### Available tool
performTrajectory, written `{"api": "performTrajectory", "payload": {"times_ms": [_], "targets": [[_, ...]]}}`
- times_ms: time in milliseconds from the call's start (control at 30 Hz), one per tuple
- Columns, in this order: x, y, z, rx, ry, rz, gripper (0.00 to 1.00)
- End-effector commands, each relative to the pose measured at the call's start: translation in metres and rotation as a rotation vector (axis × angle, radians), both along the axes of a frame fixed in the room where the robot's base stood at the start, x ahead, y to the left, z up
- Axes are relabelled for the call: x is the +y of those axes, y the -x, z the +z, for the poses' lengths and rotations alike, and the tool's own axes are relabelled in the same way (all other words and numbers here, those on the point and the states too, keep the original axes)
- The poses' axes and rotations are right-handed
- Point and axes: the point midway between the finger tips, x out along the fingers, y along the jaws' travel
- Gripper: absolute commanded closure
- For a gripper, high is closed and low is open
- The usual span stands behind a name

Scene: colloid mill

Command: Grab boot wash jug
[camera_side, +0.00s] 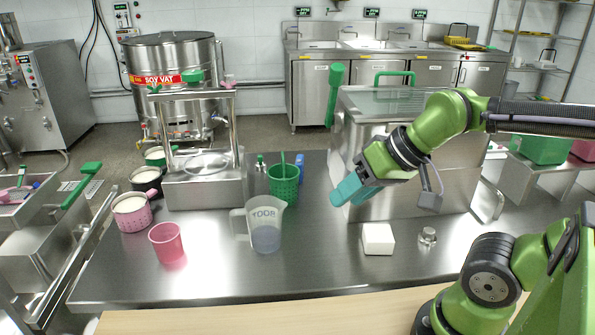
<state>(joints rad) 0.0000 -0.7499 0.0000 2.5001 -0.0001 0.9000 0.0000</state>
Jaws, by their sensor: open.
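The only jug I can make out is a translucent grey one (266,226) with a handle on its left and some liquid low inside. It stands upright on the steel table (210,270). Its dark lettering seems to end in "OOR"; I cannot read "boot wash" on it. My gripper (346,192) has teal fingers and hangs above the table, to the right of the jug and higher, clear of it. It is open, and I see nothing held in it.
A pink cup (167,243) stands left of the jug, and a green perforated basket (283,186) stands behind it. A white block (378,239) and a small metal piece (428,236) lie right. A large steel box (440,180) stands behind my gripper.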

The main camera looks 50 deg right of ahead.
Motion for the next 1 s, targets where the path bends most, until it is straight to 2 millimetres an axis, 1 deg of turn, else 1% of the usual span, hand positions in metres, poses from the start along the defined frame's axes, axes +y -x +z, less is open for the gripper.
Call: {"api": "performTrajectory", "payload": {"times_ms": [33,67,267,367,467,567,633,767,867,967,1000], "targets": [[0.0,0.0,0.0,0.0,0.0,0.0,0.57],[0.0,0.0,0.0,0.0,0.0,0.0,0.6],[0.0,0.0,0.0,0.0,0.0,0.0,0.6],[0.008,0.0,-0.003,0.014,0.0,0.032,0.6],[0.025,-0.002,-0.02,0.092,0.001,0.11,0.6],[0.043,-0.009,-0.042,0.195,0.074,0.234,0.6],[0.052,-0.015,-0.06,0.269,0.179,0.361,0.6],[0.063,-0.028,-0.094,0.379,0.44,0.64,0.6],[0.07,-0.041,-0.118,0.447,0.676,0.88,0.6],[0.078,-0.06,-0.139,0.506,0.943,1.134,0.6],[0.082,-0.068,-0.147,0.526,1.06,1.239,0.6]]}}
